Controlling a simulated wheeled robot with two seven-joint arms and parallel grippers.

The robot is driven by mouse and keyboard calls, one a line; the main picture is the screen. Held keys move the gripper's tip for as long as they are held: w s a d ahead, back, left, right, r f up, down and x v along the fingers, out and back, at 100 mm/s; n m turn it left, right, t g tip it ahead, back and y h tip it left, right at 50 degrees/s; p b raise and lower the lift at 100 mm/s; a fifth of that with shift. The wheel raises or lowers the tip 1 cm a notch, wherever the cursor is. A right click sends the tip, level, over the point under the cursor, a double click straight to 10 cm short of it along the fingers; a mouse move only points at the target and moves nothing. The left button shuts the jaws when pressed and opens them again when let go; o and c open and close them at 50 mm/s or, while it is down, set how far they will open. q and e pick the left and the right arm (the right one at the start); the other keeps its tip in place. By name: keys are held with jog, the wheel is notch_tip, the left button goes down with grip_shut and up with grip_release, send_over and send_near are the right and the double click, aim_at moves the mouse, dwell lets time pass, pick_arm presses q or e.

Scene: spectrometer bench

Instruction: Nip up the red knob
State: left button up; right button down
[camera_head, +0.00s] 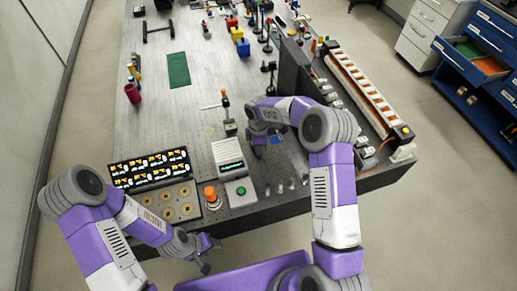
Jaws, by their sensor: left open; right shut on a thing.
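An orange-red knob (210,193) stands upright on a small grey base near the bench's front edge, and it is the closest match to the red knob. My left gripper (210,256) is open and empty, below and in front of that knob, off the bench's front edge and apart from it. My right gripper (259,148) is low over the bench, behind and to the right of the knob. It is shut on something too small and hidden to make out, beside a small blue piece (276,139).
A white-and-grey box (229,157) with a screen and a green button (241,190) stand right of the knob. A tray of round gold parts (177,204) and a dark display panel (150,168) stand left. A long dark rail unit (293,68) blocks the right.

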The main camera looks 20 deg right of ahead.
jog(key=m+b, duration=0.1)
jog(key=m, duration=0.3)
jog(key=shift+m+b, duration=0.4)
jog(key=m+b, duration=0.1)
jog(key=m, duration=0.8)
jog(key=shift+b, duration=0.4)
jog(key=shift+m, duration=2.3)
jog(key=c, duration=1.1)
grip_release()
notch_tip(320, 180, up, 8)
jog(key=shift+f, duration=0.15)
